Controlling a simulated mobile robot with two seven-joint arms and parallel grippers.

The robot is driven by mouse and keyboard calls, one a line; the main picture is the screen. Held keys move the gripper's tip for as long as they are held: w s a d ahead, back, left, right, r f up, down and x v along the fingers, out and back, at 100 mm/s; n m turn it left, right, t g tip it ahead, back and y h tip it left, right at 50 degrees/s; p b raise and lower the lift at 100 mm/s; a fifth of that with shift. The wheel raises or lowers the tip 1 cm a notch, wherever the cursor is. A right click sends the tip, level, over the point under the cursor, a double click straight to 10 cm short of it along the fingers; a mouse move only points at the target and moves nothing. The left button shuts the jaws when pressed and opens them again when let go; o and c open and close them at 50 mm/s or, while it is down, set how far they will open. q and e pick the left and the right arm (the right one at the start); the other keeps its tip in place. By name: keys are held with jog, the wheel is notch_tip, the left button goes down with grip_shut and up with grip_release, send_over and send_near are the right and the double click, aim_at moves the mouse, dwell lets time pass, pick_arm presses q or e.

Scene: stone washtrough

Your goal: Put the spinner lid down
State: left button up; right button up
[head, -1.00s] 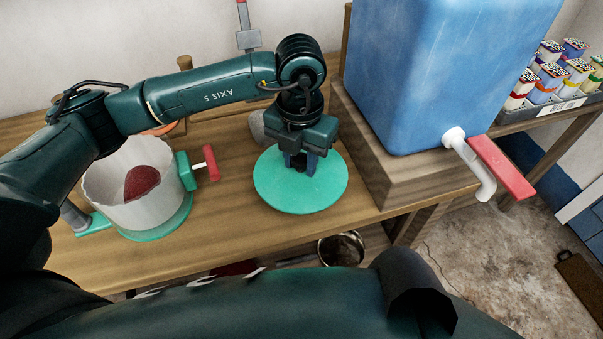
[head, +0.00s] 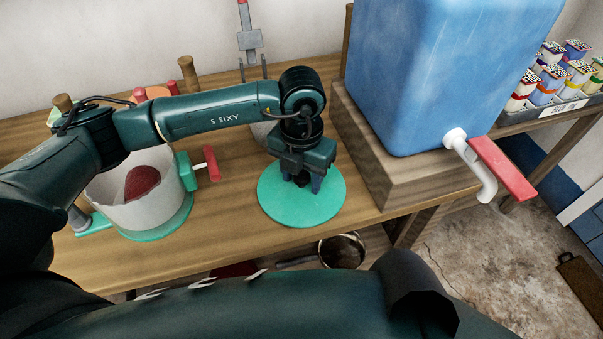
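The spinner lid (head: 301,212) is a flat turquoise disc. It lies level and appears to rest on the wooden bench, left of the blue tank's base. My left gripper (head: 302,184) points down over the lid's middle. Its two blue fingers stand apart on either side of a small dark knob, with what looks like a gap between them; it seems open. The fingers partly hide the knob. The spinner's white bowl (head: 130,212) stands on the bench at left with a dark red thing inside and a red-handled crank at its side. My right gripper is not in view.
A blue tank (head: 440,70) with a white tap and red lever stands on a wooden block right of the lid. The bench (head: 225,215) is clear between bowl and lid. A pan (head: 341,250) sits below the bench's front edge. Wooden-handled things stand behind my arm.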

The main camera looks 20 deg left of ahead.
aim_at(301, 175)
pick_arm(q)
jog(key=shift+o, duration=0.2)
notch_tip(301, 175, up, 12)
jog(key=shift+r, duration=0.15)
dwell(0.4)
dwell(0.4)
